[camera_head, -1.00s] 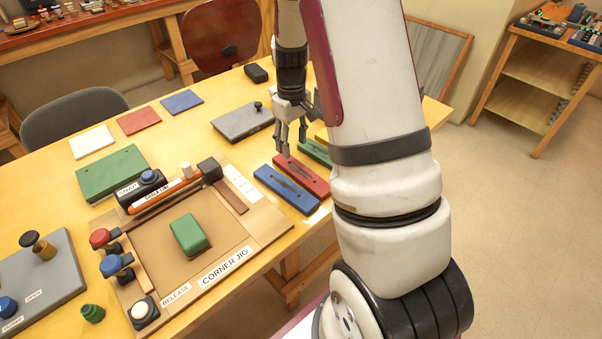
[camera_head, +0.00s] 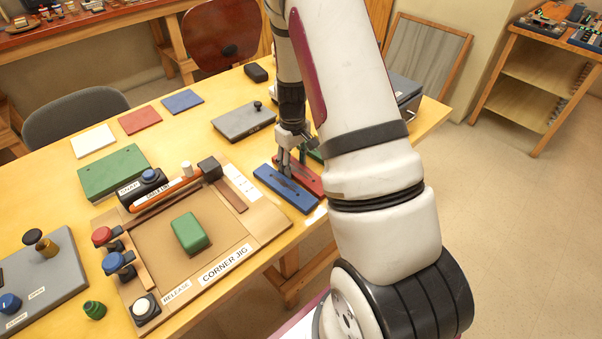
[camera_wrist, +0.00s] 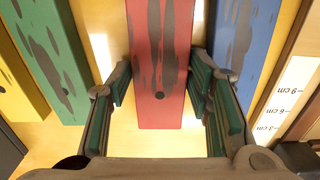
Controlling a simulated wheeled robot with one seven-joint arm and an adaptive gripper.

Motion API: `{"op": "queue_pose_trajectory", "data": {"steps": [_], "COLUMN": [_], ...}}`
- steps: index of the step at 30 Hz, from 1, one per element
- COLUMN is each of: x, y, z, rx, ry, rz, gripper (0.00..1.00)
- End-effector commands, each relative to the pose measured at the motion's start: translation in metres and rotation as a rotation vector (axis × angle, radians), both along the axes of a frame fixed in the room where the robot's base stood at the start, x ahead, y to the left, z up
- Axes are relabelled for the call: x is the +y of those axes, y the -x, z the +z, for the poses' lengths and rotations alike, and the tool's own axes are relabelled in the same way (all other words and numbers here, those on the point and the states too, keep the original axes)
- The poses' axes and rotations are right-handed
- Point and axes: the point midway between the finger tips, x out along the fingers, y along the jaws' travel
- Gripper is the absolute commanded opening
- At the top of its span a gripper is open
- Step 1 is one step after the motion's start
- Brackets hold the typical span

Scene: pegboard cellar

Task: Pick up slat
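Several coloured slats with dark blotches lie side by side on the table. The red slat (camera_wrist: 160,60) is in the middle of the wrist view, and part of it shows in the head view (camera_head: 312,184). The blue slat (camera_head: 287,191) lies beside it, on the right in the wrist view (camera_wrist: 240,45). The green slat (camera_wrist: 50,55) and yellow slat (camera_wrist: 18,85) lie to the left in the wrist view. My gripper (camera_wrist: 163,92) is open, its green-padded fingers on either side of the red slat's near end, with gaps showing. My arm hides much of this area in the head view.
The corner jig (camera_head: 262,238) with a green block (camera_head: 191,232) stands left of the slats. A grey plate with a knob (camera_head: 240,124) lies behind. A grey case (camera_head: 404,90) sits at the table's right end, partly behind my arm.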

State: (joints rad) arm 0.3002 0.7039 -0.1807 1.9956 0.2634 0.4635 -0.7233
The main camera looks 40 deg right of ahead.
Motion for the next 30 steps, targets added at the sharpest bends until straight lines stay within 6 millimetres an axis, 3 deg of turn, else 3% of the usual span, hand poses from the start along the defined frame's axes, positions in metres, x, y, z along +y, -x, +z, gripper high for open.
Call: {"op": "queue_pose_trajectory", "data": {"steps": [1, 4, 17, 25, 30], "x": [0.0, 0.0, 0.0, 0.0, 0.04], "y": [0.0, 0.0, 0.0, -0.001, 0.015], "z": [0.0, 0.0, 0.006, 0.039, 0.039], "rx": [0.0, 0.0, 0.0, -0.004, 0.001], "ry": [0.0, 0.0, 0.0, 0.002, -0.001], "rz": [0.0, 0.0, 0.001, 0.001, 0.005], "gripper": [0.33, 0.11, 0.11, 0.11, 0.11]}}
